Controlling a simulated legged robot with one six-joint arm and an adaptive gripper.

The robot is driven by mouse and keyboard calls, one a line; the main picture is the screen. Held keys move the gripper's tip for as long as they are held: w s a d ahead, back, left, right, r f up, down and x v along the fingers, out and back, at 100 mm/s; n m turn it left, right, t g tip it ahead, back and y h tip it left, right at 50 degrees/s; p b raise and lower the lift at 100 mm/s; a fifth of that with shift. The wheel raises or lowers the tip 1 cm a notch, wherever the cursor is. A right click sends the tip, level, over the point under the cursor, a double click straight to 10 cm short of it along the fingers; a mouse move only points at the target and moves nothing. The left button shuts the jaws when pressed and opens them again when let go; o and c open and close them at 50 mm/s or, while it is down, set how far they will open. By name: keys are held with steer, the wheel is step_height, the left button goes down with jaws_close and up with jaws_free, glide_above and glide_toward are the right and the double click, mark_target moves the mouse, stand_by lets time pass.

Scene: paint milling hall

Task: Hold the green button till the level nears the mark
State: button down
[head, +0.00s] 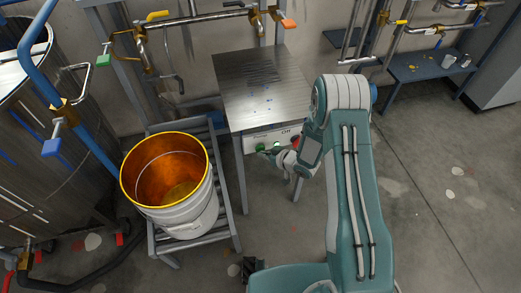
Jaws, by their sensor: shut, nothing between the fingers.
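The green button (261,147) is on the left of a white panel on the front of a steel table. My gripper (270,152) is shut and empty, with its fingertips at the panel close to the green button. I cannot tell whether they touch or press it. A white bucket (187,218) with a yellow rim stands upright at the left. Its inside looks orange, with a yellowish patch at the bottom. I cannot make out a level mark in it.
The bucket stands on a grey slatted stand (231,222). The steel table (262,80) is right of it. A red button (295,143) is beside my wrist, under an "Off" label. A large steel tank (50,140) stands far left.

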steer(key=shift+w+a, duration=0.15)
steer(key=shift+w, duration=0.35)
stand_by(1.7)
steer(key=shift+s, duration=0.15)
stand_by(1.1)
steer(key=shift+s+d, duration=0.3)
steer(key=shift+s, duration=0.5)
steer(key=shift+s+d, duration=0.25)
steer(key=shift+s, duration=0.55)
steer(key=shift+s+d, duration=0.2)
steer(key=shift+s, duration=0.6)
steer(key=shift+s+d, duration=0.25)
steer(key=shift+s, duration=0.55)
steer(key=shift+w+r, duration=0.1)
